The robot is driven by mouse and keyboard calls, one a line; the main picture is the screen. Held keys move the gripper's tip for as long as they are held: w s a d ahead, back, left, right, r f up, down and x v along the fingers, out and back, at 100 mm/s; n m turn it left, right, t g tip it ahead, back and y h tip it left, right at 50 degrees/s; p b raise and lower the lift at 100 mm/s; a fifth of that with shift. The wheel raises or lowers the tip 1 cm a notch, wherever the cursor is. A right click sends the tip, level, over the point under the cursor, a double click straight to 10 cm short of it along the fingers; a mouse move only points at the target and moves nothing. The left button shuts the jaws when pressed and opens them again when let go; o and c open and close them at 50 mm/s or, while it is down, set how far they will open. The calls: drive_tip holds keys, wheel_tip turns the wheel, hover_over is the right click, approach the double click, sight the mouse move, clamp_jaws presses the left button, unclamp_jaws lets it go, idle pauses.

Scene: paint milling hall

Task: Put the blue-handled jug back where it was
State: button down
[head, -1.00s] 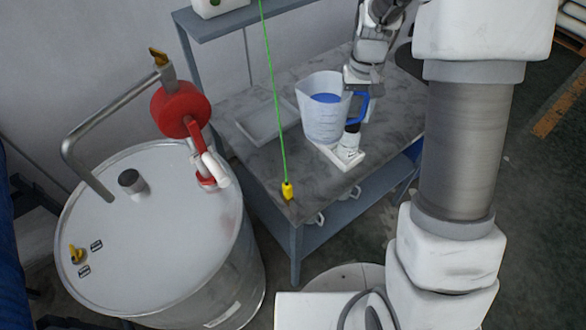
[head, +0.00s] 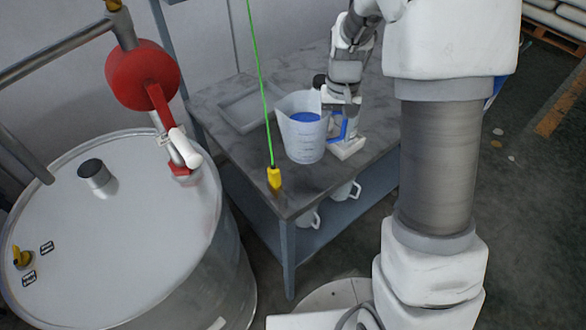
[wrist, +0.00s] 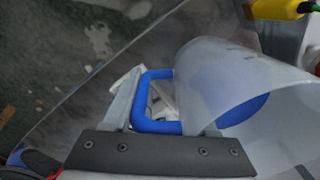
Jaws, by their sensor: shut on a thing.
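The blue-handled jug (head: 303,140) is a translucent, marked beaker with blue liquid inside, at the middle of the grey table. It looks near upright. I cannot tell whether its base touches the tabletop. My gripper (head: 341,128) is at its right side, shut on the blue handle. In the wrist view the jug (wrist: 225,75) fills the right side, with its blue handle (wrist: 147,105) between the fingers of my gripper (wrist: 160,115). Part of the handle is hidden by the fingers in the head view.
A shallow grey tray (head: 232,121) lies on the table (head: 215,95) left of the jug. White jugs (head: 345,190) stand on the lower shelf.

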sight(311, 147)
drive_tip(key=s+d+r+m+p, duration=0.1)
drive_tip(key=s+d+r+m, duration=0.2)
drive_tip(key=s+m, duration=0.65)
drive_tip(key=w+a+f, duration=0.2)
drive_tip(key=w+a, duration=0.1)
drive_tip(key=w+a+f, duration=0.2)
drive_tip(key=w+f, duration=0.1)
drive_tip(key=w+a+f, duration=0.2)
drive_tip(key=w+a, duration=0.1)
drive_tip(key=shift+a+f, duration=0.15)
drive_tip(key=shift+a, duration=0.15)
drive_tip(key=shift+f, duration=1.9)
drive_tip(key=shift+f, duration=0.15)
drive_tip(key=shift+c, duration=1)
unclamp_jaws()
drive_tip(key=shift+s, duration=0.15)
